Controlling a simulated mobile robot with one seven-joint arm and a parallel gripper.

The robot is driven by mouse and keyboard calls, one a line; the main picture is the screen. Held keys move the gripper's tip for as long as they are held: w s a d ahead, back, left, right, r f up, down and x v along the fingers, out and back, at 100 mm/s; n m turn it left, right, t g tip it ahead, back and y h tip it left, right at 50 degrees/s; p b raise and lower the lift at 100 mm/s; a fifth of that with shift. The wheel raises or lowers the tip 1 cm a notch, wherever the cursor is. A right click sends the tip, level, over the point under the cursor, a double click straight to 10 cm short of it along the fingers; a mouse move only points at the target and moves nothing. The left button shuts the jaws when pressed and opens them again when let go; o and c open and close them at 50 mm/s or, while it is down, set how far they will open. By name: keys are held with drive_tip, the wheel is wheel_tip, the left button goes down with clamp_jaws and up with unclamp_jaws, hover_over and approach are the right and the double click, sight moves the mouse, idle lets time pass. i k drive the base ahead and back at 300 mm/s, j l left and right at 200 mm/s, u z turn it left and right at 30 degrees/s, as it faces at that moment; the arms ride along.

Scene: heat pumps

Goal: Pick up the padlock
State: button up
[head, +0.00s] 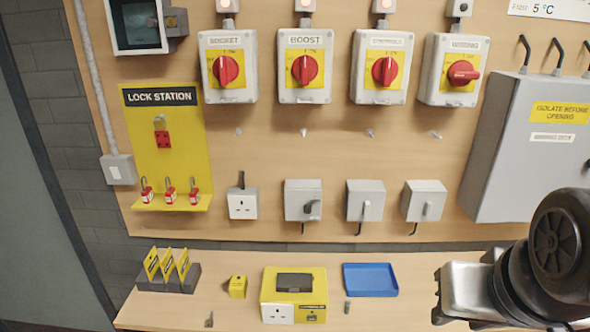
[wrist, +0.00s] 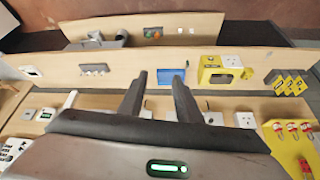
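Three red padlocks with metal shackles stand in a row on the shelf of the yellow lock station (head: 200,110): left (head: 147,194), middle (head: 170,195) and right (head: 194,195). The padlocks also show at the lower right of the wrist view, small and blurred. A red hasp (head: 163,140) hangs on a hook above them. My gripper (wrist: 159,79) is open in the wrist view, its two dark fingers apart with nothing held between them. In the head view my arm's end is at the lower right, far from the padlocks.
The bench below holds a black rack (head: 167,284) of yellow tags, a small yellow block (head: 237,287), a yellow socket box (head: 293,283) and a blue tray (head: 370,280). Switches with red knobs and grey boxes line the wall panel. A large grey cabinet (head: 525,150) juts out at right.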

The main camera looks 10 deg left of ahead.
sight(194, 197)
drive_tip(key=u, duration=1.5)
drive_tip(key=z, duration=0.4)
drive_tip(key=i+l+z, duration=0.1)
drive_tip(key=z, duration=0.7)
drive_tip(key=i+l+z, duration=0.1)
drive_tip(key=z, duration=0.3)
drive_tip(key=u, duration=1.7)
drive_tip(key=j+z, duration=0.1)
drive_tip(key=z, duration=0.8)
drive_tip(key=j+z, duration=1.1)
drive_tip(key=j, duration=0.25)
drive_tip(key=k+j+z, duration=0.15)
drive_tip(key=j, duration=0.2)
drive_tip(key=j+z, duration=0.15)
drive_tip(key=j, duration=0.25)
